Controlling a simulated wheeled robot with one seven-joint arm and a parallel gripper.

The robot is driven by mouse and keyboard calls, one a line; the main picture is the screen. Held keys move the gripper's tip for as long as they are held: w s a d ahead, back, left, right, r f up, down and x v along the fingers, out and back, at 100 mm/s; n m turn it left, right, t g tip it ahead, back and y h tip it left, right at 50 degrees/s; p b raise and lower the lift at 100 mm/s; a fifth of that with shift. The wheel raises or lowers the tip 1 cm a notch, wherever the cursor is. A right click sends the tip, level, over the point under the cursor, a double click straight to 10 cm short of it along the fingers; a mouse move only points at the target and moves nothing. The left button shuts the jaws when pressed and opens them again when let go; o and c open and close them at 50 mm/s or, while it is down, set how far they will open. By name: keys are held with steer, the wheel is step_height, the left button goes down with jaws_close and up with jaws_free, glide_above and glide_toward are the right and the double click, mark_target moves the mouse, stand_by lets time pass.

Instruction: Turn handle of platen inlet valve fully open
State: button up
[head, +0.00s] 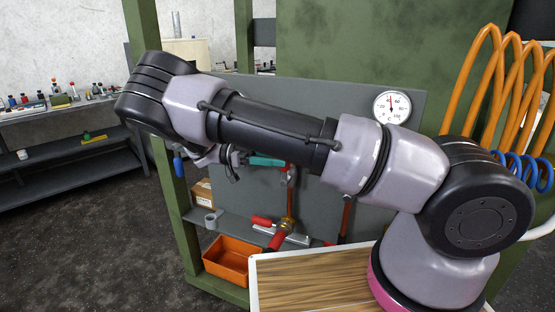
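My gripper (236,162) shows in the head view below my forearm, left of centre, partly hidden by the arm. Its dark fingers are close to the left end of a teal valve handle (267,161), which lies about level on a pipe in front of the grey panel. I cannot tell whether they touch it or how far apart they are. Lower down, a red handle (262,221) and another red handle (277,240) sit by a copper-coloured pipe. A blue handle (178,165) hangs at the left by the green post. No label shows which is the platen inlet valve.
A round dial gauge (392,107) is on the grey panel (340,215). An orange bin (230,260) and a cardboard box (202,192) are lower left. Orange hoses (490,80) hang at right. A bench with bottles (65,105) stands far left, with open floor before it.

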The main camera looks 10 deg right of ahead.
steer(key=shift+o, duration=0.9)
steer(key=v, duration=0.7)
steer(key=shift+a, duration=0.25)
